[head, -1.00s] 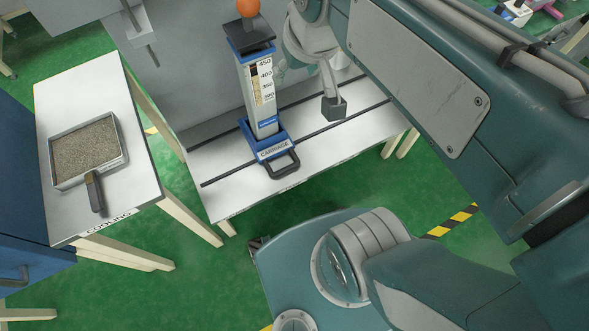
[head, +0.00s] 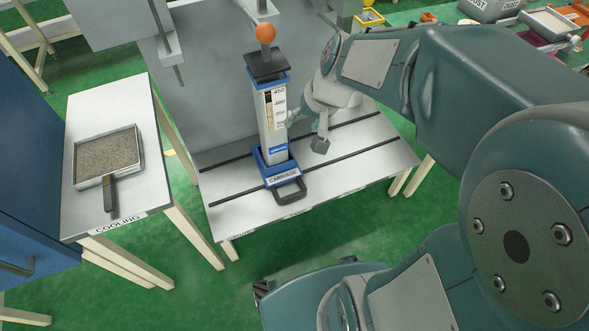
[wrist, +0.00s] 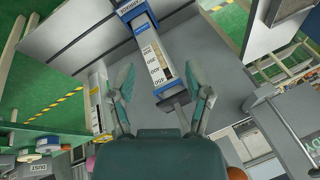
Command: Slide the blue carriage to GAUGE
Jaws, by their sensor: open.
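The blue carriage (head: 281,177), labelled CARRIAGE, sits across two dark rails on the white table, with a black loop handle (head: 290,193) at its front. My gripper (head: 293,118) is just right of the column, partly hidden by my wrist. In the wrist view my gripper (wrist: 159,76) is open, its fingers spread, with the column (wrist: 155,55) beyond and between them; contact cannot be told. No GAUGE label is readable.
A dark rail (head: 360,158) runs right from the carriage along clear tabletop. A grey panel (head: 215,90) stands behind. At left, a side table labelled COOLING (head: 118,219) holds a tray of grey grains (head: 77,165) with a handle.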

